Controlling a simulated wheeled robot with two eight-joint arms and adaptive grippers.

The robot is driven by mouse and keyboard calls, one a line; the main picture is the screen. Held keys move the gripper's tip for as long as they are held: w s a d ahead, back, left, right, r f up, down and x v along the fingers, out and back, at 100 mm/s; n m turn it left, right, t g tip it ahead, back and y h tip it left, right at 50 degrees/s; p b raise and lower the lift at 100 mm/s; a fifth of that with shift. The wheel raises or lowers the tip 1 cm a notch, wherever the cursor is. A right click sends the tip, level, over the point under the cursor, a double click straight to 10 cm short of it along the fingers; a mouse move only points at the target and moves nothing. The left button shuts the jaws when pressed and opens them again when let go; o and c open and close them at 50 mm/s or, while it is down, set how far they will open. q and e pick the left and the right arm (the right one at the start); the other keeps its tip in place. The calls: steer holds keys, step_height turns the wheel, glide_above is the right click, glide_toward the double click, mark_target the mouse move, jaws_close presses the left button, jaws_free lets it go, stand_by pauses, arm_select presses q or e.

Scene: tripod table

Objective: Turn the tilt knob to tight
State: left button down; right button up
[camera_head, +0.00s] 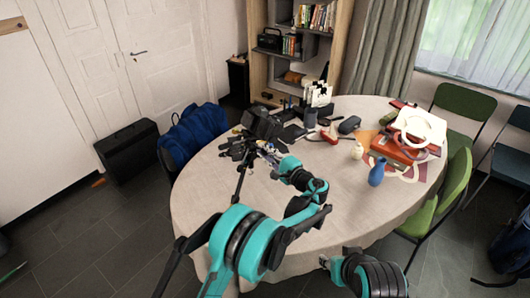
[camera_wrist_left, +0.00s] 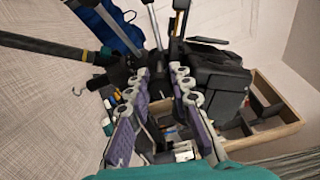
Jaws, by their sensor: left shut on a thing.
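A black tripod (camera_head: 239,182) stands at the left part of the round table, with its head and a bulky black camera (camera_head: 262,122) at the top. The camera also shows right of the fingers in the wrist view (camera_wrist_left: 219,78). My left gripper (camera_head: 262,150) is at the tripod head, just below the camera. In the wrist view its two fingers (camera_wrist_left: 162,74) are closed in on a small dark part of the tripod head, apparently the tilt knob. The knob is mostly hidden between the fingertips, so its setting cannot be read.
The cloth-covered round table (camera_head: 325,200) bears a blue vase (camera_head: 377,173), red boxes (camera_head: 392,148) and several small items. Green chairs (camera_head: 455,190) stand at the right. The table's front middle is clear.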

arm_select(q)
steer(key=c, duration=1.3)
jaws_free()
steer(key=v, duration=0.8)
steer(key=shift+a, duration=0.1)
